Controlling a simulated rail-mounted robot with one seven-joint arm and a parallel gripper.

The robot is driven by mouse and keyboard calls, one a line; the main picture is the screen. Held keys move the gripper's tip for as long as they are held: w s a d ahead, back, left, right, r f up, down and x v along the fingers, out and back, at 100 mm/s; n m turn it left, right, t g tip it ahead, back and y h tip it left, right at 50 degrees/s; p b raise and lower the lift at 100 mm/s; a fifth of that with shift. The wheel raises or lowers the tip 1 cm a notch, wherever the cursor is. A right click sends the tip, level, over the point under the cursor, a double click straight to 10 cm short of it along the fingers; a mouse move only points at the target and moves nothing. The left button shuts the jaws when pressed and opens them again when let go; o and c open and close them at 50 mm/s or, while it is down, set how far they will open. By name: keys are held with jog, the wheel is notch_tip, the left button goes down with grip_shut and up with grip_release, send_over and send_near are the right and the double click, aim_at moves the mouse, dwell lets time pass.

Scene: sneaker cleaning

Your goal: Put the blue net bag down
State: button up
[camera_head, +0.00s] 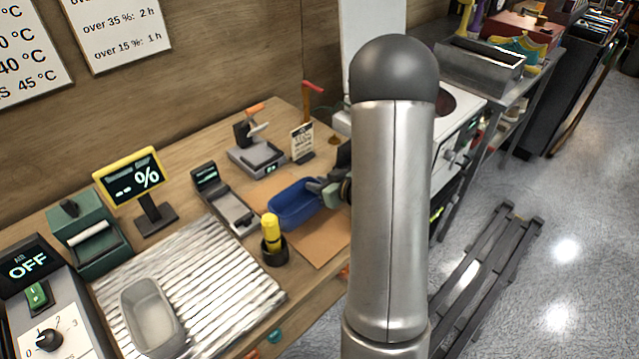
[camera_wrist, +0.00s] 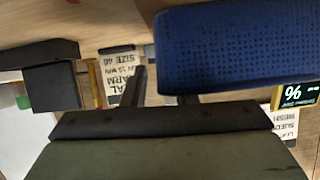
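The blue net bag (camera_head: 293,203), shaped like an open oblong tray, is over the brown board on the wooden bench in the head view. I cannot tell whether it rests on the board or hangs just above it. My gripper (camera_head: 328,190) is at its right end, partly hidden by my arm. In the wrist view the bag's perforated blue side (camera_wrist: 235,50) is very close and fills the upper right. My gripper (camera_wrist: 162,95) shows two dark fingers, the right one running behind the bag. A narrow gap shows between the left finger and the bag. The grip itself is unclear.
A yellow-topped bottle in a dark cup (camera_head: 273,245) stands just in front of the bag. A scale (camera_head: 256,157), a sign card (camera_head: 302,141) and a grey device (camera_head: 225,203) stand behind and left. A ribbed metal tray (camera_head: 205,268) holds a grey tub (camera_head: 150,315).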

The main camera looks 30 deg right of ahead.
jog(key=shift+r, duration=0.1)
jog(key=shift+r+p, duration=0.3)
jog(key=s+d+r+g+h, duration=0.1)
jog(key=s+d+r+h, duration=0.2)
jog(key=s+r+h, duration=0.3)
jog(key=s+a+r+m+g+y, duration=0.1)
jog(key=s+a+r+m+g, duration=0.1)
jog(key=s+a+g, duration=0.7)
jog(key=s+a+r, duration=0.1)
jog(key=s+a, duration=0.6)
jog(key=a, duration=0.1)
jog(key=shift+s+a+r+m+g+y+b, duration=0.2)
jog(key=shift+a+m+g+y+b, duration=0.1)
jog(key=shift+a, duration=0.1)
jog(key=o, duration=0.7)
jog(key=s+a, duration=0.1)
jog(key=s+a+g, duration=0.1)
jog(key=shift+s+a+r+y, duration=0.2)
jog(key=shift+s+a+y, duration=0.1)
jog(key=shift+s, duration=0.1)
jog(key=o, duration=0.9)
